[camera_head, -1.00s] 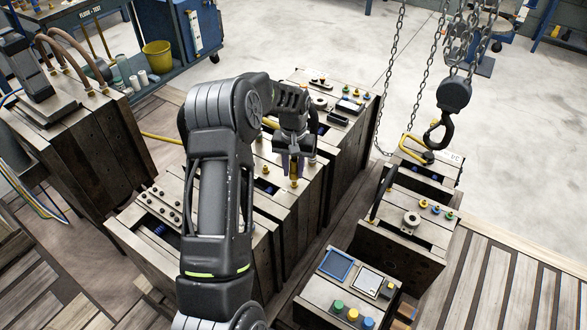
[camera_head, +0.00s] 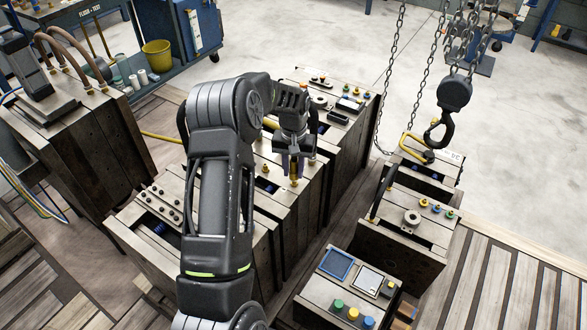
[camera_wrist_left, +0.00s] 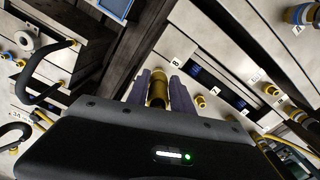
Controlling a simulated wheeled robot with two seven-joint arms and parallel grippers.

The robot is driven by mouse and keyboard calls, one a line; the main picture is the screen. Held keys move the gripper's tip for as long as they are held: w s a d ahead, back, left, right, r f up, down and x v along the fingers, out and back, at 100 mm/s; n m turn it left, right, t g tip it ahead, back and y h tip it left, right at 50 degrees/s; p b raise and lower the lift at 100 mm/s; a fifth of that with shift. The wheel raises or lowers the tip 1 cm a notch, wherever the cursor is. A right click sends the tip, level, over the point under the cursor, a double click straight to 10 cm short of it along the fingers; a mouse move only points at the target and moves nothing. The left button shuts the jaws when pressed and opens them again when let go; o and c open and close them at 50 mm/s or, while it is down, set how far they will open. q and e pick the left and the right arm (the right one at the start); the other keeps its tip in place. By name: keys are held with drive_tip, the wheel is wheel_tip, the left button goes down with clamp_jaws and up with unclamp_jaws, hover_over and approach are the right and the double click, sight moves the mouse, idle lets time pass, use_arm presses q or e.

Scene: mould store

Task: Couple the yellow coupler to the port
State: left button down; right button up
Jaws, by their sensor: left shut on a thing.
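My left gripper (camera_head: 295,166) points down over the top of the middle mould block (camera_head: 262,212). It is shut on the yellow coupler (camera_wrist_left: 157,92), a brass-coloured cylinder between its two grey-purple fingers in the left wrist view. In the head view a small part of the coupler (camera_head: 294,181) shows below the fingers, close to the block top. The port under it is hidden, and I cannot tell whether the coupler touches it. Other brass ports (camera_wrist_left: 201,102) stand on the block beside numbered labels. My right gripper is not in view.
A hook (camera_head: 437,133) hangs on chains at the right. Another mould block (camera_head: 402,232) stands right of the gap, with a small box (camera_head: 343,290) with coloured buttons in front. A hosed mould (camera_head: 80,118) stands left.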

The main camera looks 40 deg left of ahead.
use_arm(q)
drive_tip(key=shift+f+b, duration=0.75)
drive_tip(key=shift+f, duration=0.45)
idle(1.6)
drive_tip(key=c, duration=1)
unclamp_jaws()
drive_tip(key=shift+c, duration=0.2)
wheel_tip(320, 180, up, 8)
drive_tip(key=shift+f, duration=0.1)
